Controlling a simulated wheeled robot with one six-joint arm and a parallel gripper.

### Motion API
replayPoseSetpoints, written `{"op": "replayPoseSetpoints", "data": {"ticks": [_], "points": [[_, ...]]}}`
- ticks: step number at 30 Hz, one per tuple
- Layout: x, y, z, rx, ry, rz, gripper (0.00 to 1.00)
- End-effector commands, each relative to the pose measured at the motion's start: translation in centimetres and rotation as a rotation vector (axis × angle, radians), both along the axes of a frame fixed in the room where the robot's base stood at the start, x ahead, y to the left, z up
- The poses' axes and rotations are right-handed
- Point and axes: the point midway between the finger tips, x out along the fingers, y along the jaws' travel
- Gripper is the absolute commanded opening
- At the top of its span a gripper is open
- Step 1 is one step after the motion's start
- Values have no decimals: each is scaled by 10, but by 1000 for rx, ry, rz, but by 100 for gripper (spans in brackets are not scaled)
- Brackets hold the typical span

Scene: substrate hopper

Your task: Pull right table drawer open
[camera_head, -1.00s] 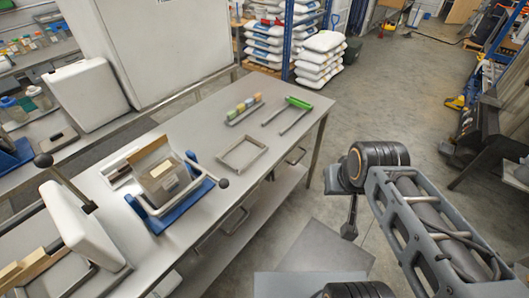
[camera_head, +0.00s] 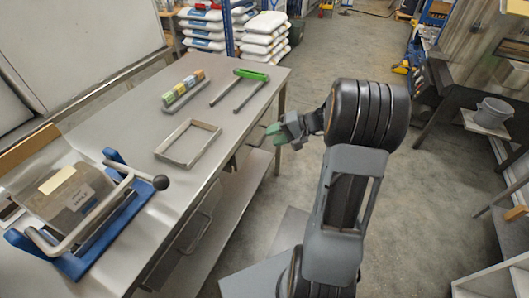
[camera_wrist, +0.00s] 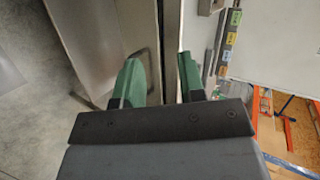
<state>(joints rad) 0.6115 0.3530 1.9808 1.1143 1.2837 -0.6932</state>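The steel table (camera_head: 235,110) has two drawers along its side, each with a bar handle. The right drawer's handle (camera_head: 246,148) shows partly beside my gripper (camera_head: 267,131), at the table's far end. The left drawer's handle (camera_head: 195,233) is nearer and clear of my arm. The right drawer looks closed. My gripper has green fingers and points toward the table's side. In the wrist view, the fingers of my gripper (camera_wrist: 158,80) are apart, with the table edge (camera_wrist: 172,40) showing between them. I cannot tell whether either finger touches the handle.
On the table stand a metal frame (camera_head: 189,143), a row of coloured blocks (camera_head: 184,88), a green-handled tool (camera_head: 251,75) and a blue-based device (camera_head: 85,215) with a ball-ended lever. A lower shelf (camera_head: 225,205) runs beneath. The floor right of the table is open.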

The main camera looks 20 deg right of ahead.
Motion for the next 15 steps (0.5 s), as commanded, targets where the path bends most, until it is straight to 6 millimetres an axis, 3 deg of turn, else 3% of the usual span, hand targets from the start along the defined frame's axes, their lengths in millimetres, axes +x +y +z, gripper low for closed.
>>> {"op": "replayPoseSetpoints", "data": {"ticks": [1,6,10,15], "points": [[8,-21,-35,59,-28,-56,37],[26,-74,-81,183,-145,-204,37],[31,-98,-98,226,-203,-273,37],[41,-101,-107,242,-229,-303,37]]}}
